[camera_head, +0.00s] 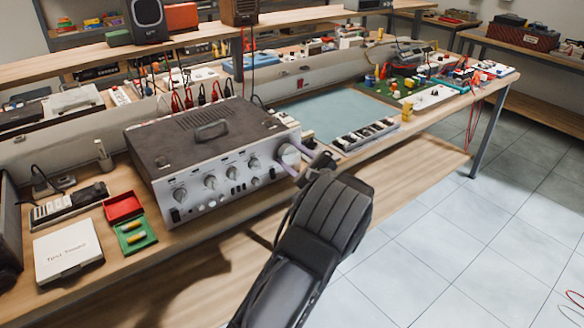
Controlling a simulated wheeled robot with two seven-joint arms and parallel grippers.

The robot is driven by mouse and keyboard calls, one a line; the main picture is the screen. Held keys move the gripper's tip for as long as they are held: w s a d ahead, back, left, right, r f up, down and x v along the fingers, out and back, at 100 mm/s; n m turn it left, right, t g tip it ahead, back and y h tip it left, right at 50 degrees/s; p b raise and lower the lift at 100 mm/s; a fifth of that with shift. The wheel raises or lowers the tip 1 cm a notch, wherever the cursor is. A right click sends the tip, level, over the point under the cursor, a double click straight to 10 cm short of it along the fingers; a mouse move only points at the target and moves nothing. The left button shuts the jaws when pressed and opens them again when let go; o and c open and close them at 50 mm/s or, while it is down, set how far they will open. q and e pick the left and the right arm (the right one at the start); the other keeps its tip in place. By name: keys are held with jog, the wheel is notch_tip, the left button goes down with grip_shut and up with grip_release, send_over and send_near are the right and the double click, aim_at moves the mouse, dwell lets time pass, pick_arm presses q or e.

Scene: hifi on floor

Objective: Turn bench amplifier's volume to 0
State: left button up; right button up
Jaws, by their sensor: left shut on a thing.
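The bench amplifier (213,150) is a silver-fronted box with a dark top and a carry handle. It stands on the workbench left of the middle of the view. Its front has a row of small knobs and one larger knob (288,154) at the right end, which I take for the volume knob. My left gripper (291,159) is at this large knob, with its slim purplish fingers on either side, shut on it. The fingers partly cover the knob, and its pointer and scale are too small to read. My right gripper is not in view.
On the workbench left of the amplifier are a white box (67,250), a red tray (122,207), a green tray (134,236) and a dark keypad device (70,205). A blue-green mat (325,113) lies to the right.

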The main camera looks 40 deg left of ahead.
pick_arm(q)
jog(key=n+b, duration=0.4)
jog(key=b, duration=0.2)
jog(key=n+b, duration=0.4)
jog(key=b, duration=0.3)
jog(key=n+b, duration=0.4)
jog(key=b, duration=0.2)
jog(key=shift+f+n+b, duration=0.4)
jog(key=shift+r+n+b, duration=0.2)
jog(key=shift+n+b, duration=0.2)
jog(key=shift+b, duration=0.15)
jog(key=o, duration=1.4)
jog(key=shift+r, duration=0.1)
jog(key=shift+c, duration=0.2)
jog(key=v, duration=0.7)
jog(key=shift+d+p, duration=0.3)
jog(key=shift+d, duration=0.05)
jog(key=shift+s, duration=0.15)
